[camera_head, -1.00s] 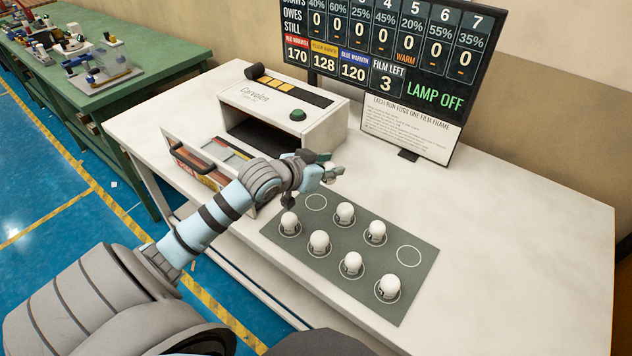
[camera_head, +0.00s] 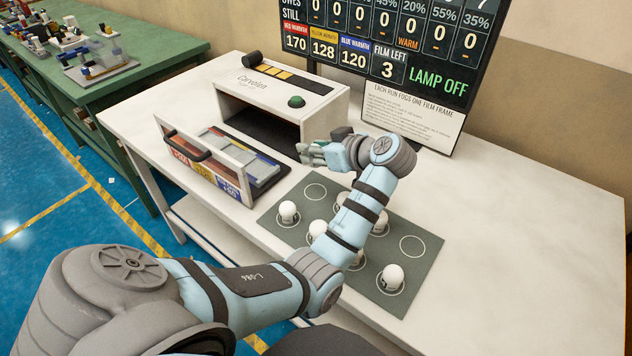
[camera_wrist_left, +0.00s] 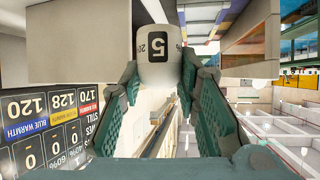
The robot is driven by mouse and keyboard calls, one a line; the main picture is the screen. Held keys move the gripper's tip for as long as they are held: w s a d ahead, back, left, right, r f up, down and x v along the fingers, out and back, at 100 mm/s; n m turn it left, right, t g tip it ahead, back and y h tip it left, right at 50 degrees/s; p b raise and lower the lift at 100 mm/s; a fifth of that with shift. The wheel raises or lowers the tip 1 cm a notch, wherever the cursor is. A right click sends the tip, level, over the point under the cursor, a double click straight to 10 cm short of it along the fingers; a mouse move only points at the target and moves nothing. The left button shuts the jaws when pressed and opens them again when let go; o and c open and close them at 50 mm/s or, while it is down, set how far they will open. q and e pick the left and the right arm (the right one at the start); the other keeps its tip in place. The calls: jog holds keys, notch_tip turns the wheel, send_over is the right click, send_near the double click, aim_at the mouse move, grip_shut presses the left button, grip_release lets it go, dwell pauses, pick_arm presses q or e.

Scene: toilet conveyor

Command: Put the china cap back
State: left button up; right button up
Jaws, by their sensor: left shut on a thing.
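My left gripper (camera_head: 312,154) is shut on a white china cap (camera_wrist_left: 160,62) with a dark label reading 5, seen in the left wrist view between the fingers (camera_wrist_left: 160,95). In the head view I cannot make the held cap out clearly. My forearm partly hides others. Two ringed spots on the mat are empty.
The drawer has a dark handle and coloured labels on its front. A scoreboard (camera_head: 400,60) stands behind, reading LAMP OFF and FILM LEFT 3. A green button (camera_head: 296,101) is on the machine. The white table (camera_head: 530,240) is clear at the right. A green bench (camera_head: 150,65) stands at the left.

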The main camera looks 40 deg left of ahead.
pick_arm(q)
notch_tip(320, 180, down, 10)
jog(key=shift+r+b, duration=0.1)
jog(key=shift+b, duration=0.45)
jog(key=o, duration=1.1)
jog(key=shift+o, duration=0.2)
jog(key=p+v, duration=0.3)
jog(key=v, duration=0.4)
jog(key=shift+d+r, duration=0.25)
jog(key=shift+d, duration=0.1)
jog(key=shift+f, duration=0.1)
jog(key=shift+a, duration=0.15)
